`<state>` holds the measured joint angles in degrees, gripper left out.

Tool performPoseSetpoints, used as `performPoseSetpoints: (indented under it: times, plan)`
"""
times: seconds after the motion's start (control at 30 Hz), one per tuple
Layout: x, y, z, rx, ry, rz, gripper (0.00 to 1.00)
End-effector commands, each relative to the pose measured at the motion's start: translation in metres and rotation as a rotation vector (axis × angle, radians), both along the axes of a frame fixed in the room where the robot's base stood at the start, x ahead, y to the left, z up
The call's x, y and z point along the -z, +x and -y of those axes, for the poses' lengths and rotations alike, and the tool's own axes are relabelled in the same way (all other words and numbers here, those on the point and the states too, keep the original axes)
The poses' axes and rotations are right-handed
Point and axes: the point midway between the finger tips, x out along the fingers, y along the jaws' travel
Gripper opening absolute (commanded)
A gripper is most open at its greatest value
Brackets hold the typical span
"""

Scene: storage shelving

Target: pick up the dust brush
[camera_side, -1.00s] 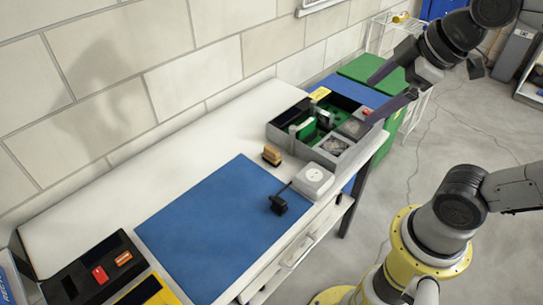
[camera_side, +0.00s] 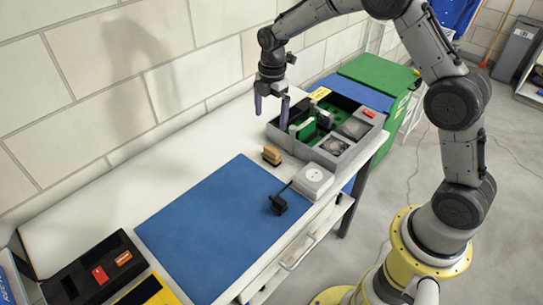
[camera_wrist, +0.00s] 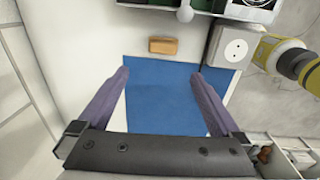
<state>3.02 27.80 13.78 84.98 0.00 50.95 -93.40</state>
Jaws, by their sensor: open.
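The dust brush is likely the small tan-brown block (camera_side: 272,155) on the white table, just beyond the blue mat's far right corner. It also shows in the wrist view as a tan block (camera_wrist: 163,46) at upper middle, ahead of the fingers. My gripper (camera_side: 271,113) is open and empty, above the table at the left side of the grey compartment box, higher than the block and apart from it. In the wrist view its two fingers (camera_wrist: 159,73) are spread wide, with the blue mat between them.
A grey compartment box (camera_side: 325,158) holds green parts. A white socket box (camera_side: 313,180) with a cable and black plug (camera_side: 278,204) sits close to the block. The blue mat (camera_side: 210,225) is otherwise bare. A black tray (camera_side: 95,275) lies at the left end.

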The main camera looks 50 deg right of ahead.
Motion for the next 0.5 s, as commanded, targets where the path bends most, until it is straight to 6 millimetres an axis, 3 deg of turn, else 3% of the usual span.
performPoseSetpoints:
  times: [0.03,0.27,0.5]
  plan:
    - [0.012,-0.003,0.001,0.002,0.001,-0.024,1.00]
    - [0.041,-0.006,0.002,0.006,0.003,-0.049,1.00]
    - [0.086,-0.006,0.002,0.006,0.003,-0.047,1.00]
